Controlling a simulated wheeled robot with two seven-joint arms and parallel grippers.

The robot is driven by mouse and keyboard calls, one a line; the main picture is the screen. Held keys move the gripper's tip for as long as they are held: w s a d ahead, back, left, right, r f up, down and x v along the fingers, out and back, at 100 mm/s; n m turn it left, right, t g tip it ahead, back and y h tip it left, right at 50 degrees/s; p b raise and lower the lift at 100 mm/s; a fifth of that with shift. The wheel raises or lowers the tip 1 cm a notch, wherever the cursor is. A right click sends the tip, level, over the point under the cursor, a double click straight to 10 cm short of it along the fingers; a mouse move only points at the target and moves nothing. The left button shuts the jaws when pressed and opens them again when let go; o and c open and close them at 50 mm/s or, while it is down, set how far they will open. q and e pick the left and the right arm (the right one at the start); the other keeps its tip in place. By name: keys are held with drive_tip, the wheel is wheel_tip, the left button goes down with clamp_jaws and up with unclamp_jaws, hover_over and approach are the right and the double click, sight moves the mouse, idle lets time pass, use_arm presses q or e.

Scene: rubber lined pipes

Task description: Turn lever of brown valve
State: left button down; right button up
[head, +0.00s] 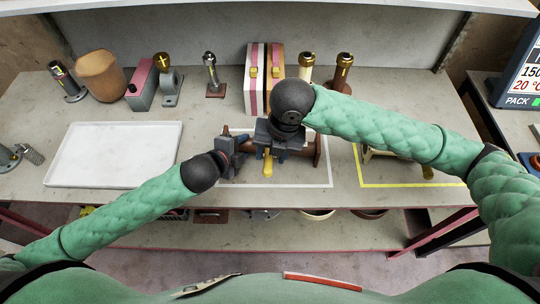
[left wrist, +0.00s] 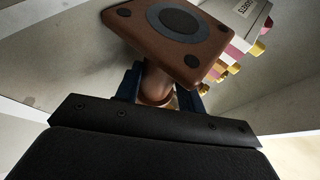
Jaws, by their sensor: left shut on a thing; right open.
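The brown valve (head: 317,147) lies inside the white-outlined rectangle on the table, its pipe running left to right. Its yellow lever (head: 268,164) points toward the front edge. My left gripper (head: 236,144) is shut on the valve's left end. In the left wrist view, the blue fingers of my left gripper (left wrist: 162,88) clasp the brown neck behind a square flange (left wrist: 178,32) with a grey ring. My right gripper (head: 269,148) is open above the middle of the valve, close to the lever; contact cannot be told. My right arm's wrist hides part of the valve.
A white tray (head: 114,154) lies at the left. Several pipe fittings and a brown cup (head: 100,76) stand along the back. A yellow-outlined rectangle (head: 452,184) at the right holds another object, partly under my right arm. A shelf (head: 300,231) runs below the tabletop.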

drive_tip(key=shift+x, duration=1)
clamp_jaws()
